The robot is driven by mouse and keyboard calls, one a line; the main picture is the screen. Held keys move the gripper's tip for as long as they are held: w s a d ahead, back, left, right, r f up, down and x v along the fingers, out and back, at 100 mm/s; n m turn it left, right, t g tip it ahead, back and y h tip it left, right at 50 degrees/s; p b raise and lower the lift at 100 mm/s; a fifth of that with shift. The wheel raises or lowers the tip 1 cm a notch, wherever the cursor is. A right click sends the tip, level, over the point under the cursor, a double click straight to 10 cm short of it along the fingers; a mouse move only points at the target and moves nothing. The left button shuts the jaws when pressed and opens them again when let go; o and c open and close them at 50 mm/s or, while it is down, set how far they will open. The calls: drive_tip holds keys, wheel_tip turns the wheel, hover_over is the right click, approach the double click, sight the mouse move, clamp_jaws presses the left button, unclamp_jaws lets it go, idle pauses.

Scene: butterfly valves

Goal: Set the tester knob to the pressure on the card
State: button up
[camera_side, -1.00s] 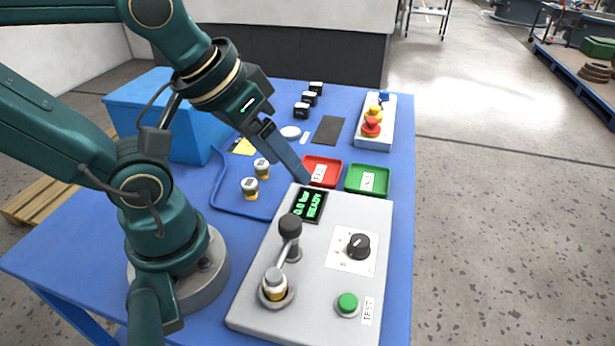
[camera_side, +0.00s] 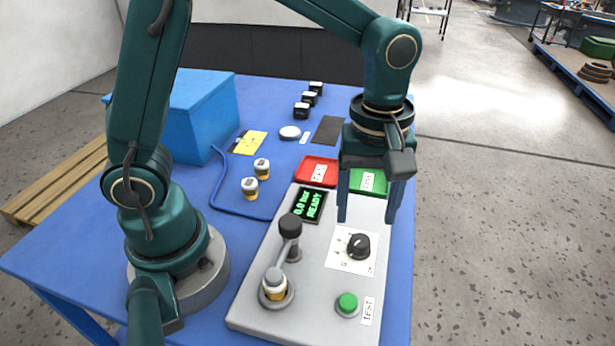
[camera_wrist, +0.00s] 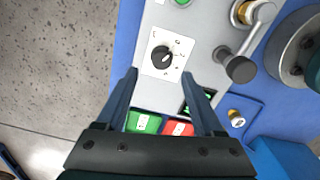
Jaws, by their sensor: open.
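The tester knob (camera_side: 358,246) is black, on a white dial plate (camera_side: 345,262) on the grey tester panel (camera_side: 322,275). It also shows between and ahead of the fingers in the wrist view (camera_wrist: 162,57). My gripper (camera_side: 367,220) points down above the panel, behind and above the knob. It is open and empty, its two fingers wide apart; it also shows in the wrist view (camera_wrist: 166,75). The display (camera_side: 308,205) reads 0.0 bar READY in green. A yellow card (camera_side: 250,142) lies at the back left; its writing is too small to read.
A green button (camera_side: 347,302) is in front. Red (camera_side: 316,172) and green (camera_side: 367,181) trays lie behind the panel.

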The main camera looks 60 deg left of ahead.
sight(361, 240)
drive_tip(key=shift+s+f, duration=0.15)
drive_tip(key=shift+f, duration=2.6)
clamp_jaws()
